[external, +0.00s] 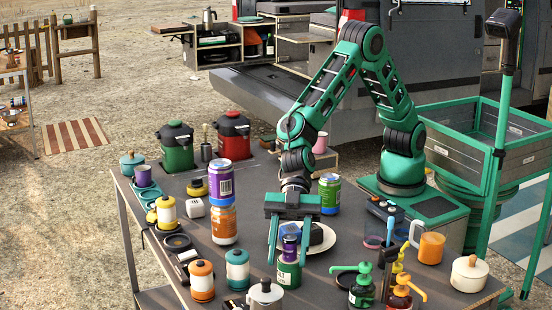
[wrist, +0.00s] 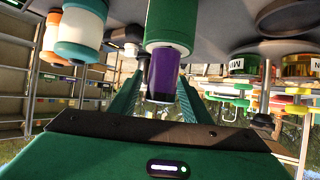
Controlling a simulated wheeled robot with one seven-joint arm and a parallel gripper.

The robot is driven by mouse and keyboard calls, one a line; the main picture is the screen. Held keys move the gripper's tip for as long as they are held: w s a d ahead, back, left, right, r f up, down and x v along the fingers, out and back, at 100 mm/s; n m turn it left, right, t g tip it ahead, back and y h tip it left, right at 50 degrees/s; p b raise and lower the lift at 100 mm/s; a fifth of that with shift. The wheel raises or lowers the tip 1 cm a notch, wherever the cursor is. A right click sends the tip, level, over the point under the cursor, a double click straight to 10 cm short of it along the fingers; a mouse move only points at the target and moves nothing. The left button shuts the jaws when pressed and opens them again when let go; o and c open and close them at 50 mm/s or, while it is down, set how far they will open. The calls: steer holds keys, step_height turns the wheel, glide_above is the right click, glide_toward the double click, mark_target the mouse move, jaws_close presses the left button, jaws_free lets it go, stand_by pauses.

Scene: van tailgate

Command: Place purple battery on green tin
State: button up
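The purple battery (external: 289,247) stands upright on the green tin (external: 288,273) near the front of the table. In the wrist view, which looks upside down, the battery (wrist: 163,72) meets the white-rimmed end of the green tin (wrist: 170,25). My gripper (external: 289,250) points down over them, with one finger on each side of the battery. The fingers are spread wider than the battery, with a visible gap at least on one side. In the wrist view, my gripper (wrist: 160,90) also shows open around it.
A white plate (external: 328,243) with a dark item lies just behind my gripper. A purple can (external: 221,179) stands on an orange jar (external: 223,225) to the left. A moka pot (external: 265,294) and pump bottles (external: 362,290) stand close by at the front.

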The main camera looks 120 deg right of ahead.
steer(key=v, duration=1.2)
steer(key=shift+d+r, duration=0.1)
steer(key=s+d+r+m+g+h, duration=0.1)
steer(key=s+d+m+h, duration=0.3)
steer(key=d, duration=0.6)
steer(key=s+d+m+h, duration=0.1)
steer(key=s+d+m, duration=0.1)
steer(key=s+d, duration=0.65)
steer(key=s+d+r+m+g+h, duration=0.1)
steer(key=s+d+m+h, duration=0.2)
steer(key=d, duration=0.8)
steer(key=s+d+f+m+g, duration=0.1)
steer(key=s+d, duration=0.3)
steer(key=s, duration=0.5)
steer(key=s+d+f+m+g+h, duration=0.1)
steer(key=s+d+m, duration=0.3)
steer(key=s, duration=0.6)
steer(key=s+d+f+m+g, duration=0.1)
steer(key=s+d+m+g, duration=0.2)
steer(key=s, duration=0.6)
steer(key=shift+s+d+f+h, duration=0.3)
steer(key=shift+s+d+h, duration=0.1)
steer(key=shift+d, duration=0.05)
